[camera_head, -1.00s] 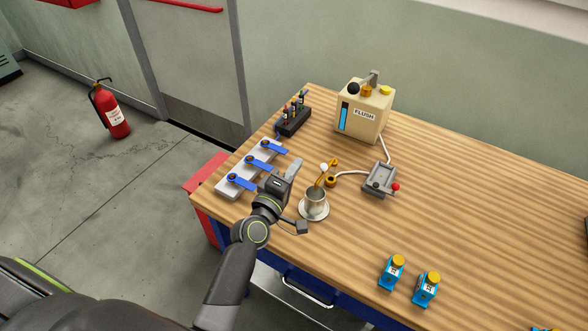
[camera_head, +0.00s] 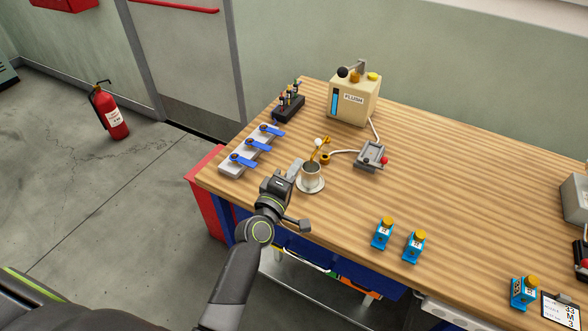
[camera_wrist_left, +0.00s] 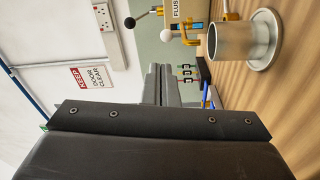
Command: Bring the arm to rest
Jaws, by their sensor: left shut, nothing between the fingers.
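My left gripper (camera_head: 294,170) is shut and empty, over the table's near left edge, just left of a metal cup on a saucer (camera_head: 311,176). In the left wrist view its closed fingers (camera_wrist_left: 162,85) point away from the camera, and the cup (camera_wrist_left: 240,42) shows at the upper right, apart from them. The left arm reaches in from the bottom of the head view. My right gripper is in neither view.
A red cabinet (camera_head: 205,196) stands at the table's left. The floor (camera_head: 80,200) is clear there.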

